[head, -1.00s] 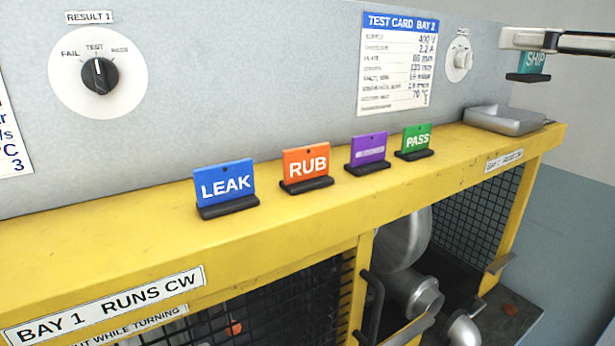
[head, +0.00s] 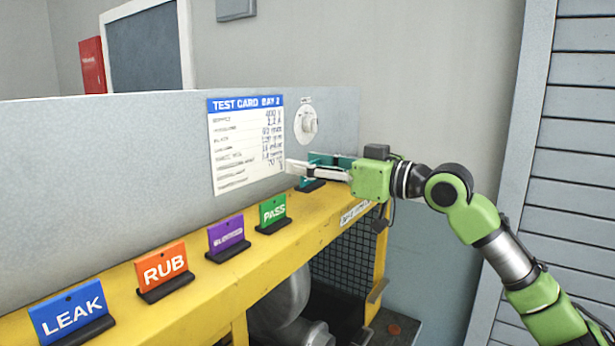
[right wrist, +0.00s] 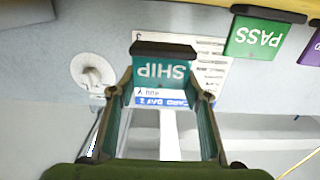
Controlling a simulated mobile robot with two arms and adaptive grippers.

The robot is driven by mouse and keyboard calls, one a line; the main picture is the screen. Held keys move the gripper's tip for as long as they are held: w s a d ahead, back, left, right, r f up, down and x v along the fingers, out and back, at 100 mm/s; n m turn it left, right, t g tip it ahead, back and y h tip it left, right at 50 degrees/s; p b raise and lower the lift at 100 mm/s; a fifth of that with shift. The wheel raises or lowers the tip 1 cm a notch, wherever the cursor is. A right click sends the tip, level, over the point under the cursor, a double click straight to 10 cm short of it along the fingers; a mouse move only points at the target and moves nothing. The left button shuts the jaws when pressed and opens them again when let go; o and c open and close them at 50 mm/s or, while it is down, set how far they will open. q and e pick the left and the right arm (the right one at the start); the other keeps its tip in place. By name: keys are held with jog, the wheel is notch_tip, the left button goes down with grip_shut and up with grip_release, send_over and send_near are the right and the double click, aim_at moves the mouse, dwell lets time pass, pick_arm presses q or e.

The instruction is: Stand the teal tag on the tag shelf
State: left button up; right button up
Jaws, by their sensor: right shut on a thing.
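The teal tag (head: 316,157) reads SHIP and has a dark foot. It is at the right end of the yellow shelf (head: 215,280), past the green PASS tag. My right gripper (head: 302,170) is shut on it, and a pale finger hides part of its face. In the right wrist view the tag (right wrist: 162,73) sits between the fingertips (right wrist: 162,82), its lettering upside down in that picture. The tag looks upright in the head view. I cannot tell whether its foot touches the shelf. My left gripper is not in view.
The blue LEAK (head: 72,313), orange RUB (head: 162,264), purple (head: 226,234) and green PASS tags (head: 273,209) stand in a row along the shelf. The grey panel with a test card (head: 247,145) and a white knob (head: 306,124) rises behind.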

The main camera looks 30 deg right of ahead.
aim_at(319, 186)
jog(key=f, duration=0.1)
jog(key=w+f+p, duration=0.1)
jog(key=f, duration=0.1)
jog(key=shift+a, duration=0.1)
jog(key=shift+f, duration=0.6)
jog(key=shift+s, duration=0.1)
jog(key=shift+f, duration=0.1)
jog(key=shift+f, duration=0.15)
jog(key=o, duration=1.1)
